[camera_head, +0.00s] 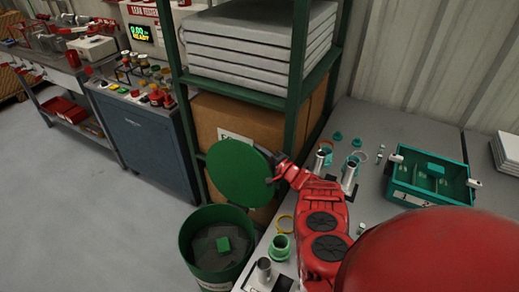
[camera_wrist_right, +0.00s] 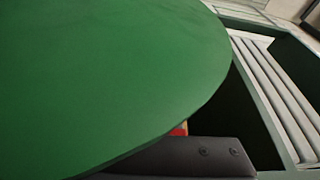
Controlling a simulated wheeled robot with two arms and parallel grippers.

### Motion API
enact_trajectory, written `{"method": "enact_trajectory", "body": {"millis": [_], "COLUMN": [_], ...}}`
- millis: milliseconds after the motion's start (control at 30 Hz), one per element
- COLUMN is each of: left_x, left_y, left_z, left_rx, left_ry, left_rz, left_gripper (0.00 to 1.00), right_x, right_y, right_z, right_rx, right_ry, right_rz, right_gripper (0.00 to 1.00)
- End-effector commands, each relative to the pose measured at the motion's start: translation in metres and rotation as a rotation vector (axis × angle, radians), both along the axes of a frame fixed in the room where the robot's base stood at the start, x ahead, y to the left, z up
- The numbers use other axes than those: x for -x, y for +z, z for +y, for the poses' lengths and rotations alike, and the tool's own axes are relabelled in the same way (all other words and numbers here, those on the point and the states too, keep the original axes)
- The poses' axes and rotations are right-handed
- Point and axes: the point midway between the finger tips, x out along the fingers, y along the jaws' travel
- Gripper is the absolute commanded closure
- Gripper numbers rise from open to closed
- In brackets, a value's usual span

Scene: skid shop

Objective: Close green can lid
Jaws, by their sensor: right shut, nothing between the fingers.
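The green can (camera_head: 216,243) stands on the floor at the front of the shelf, with grey contents and a small green block inside. Its round green lid (camera_head: 239,172) is raised, standing steeply above the can's back rim. My right gripper (camera_head: 268,168) is shut and empty at the lid's right edge, with the red arm reaching in from the lower right. In the right wrist view the lid (camera_wrist_right: 95,75) fills the left and a dark finger (camera_wrist_right: 185,157) lies at its lower edge; whether they touch is unclear. My left gripper is not in view.
A dark green shelf (camera_head: 186,85) with cardboard boxes and grey stacked slabs stands behind the can. A grey workbench (camera_head: 375,123) on the right holds a teal tray (camera_head: 431,181), metal cylinders and rings. Open floor (camera_head: 100,220) lies left of the can.

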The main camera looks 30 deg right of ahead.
Motion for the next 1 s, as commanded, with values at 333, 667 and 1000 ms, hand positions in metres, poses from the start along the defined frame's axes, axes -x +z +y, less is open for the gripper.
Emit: {"method": "enact_trajectory", "body": {"millis": [333,667,1000], "left_x": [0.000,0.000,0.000], "left_y": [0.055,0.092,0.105], "left_z": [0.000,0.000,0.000], "left_rx": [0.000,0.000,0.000], "left_ry": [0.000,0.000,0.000], "left_rz": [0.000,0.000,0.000], "left_gripper": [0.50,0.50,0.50], "right_x": [0.024,0.054,0.070], "right_y": [0.022,0.025,0.022], "right_z": [0.043,0.094,0.122], "right_rx": [0.142,0.338,0.447], "right_ry": [0.007,0.006,0.004], "right_rz": [-0.081,-0.195,-0.264], "right_gripper": [1.00,1.00,1.00]}}
